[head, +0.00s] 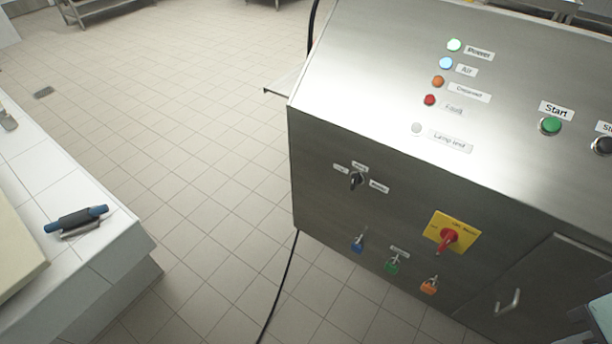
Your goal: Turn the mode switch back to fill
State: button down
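The mode switch appears to be the small black rotary knob (356,181) on the upright front of the steel cabinet (330,215), below the sloped panel. Several small white labels sit around it, too small to read. The knob looks roughly upright in the picture, but I cannot tell exactly which label it points at. Nothing touches it.
A red rotary handle on a yellow plate (462,224) and blue, green and orange padlocks (392,267) are to the knob's lower right. Indicator lamps and a green Start button (550,125) are above. A tiled counter (95,245) stands left, with open floor between.

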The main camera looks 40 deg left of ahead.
aim_at(356, 178)
jog(key=u, duration=1.05)
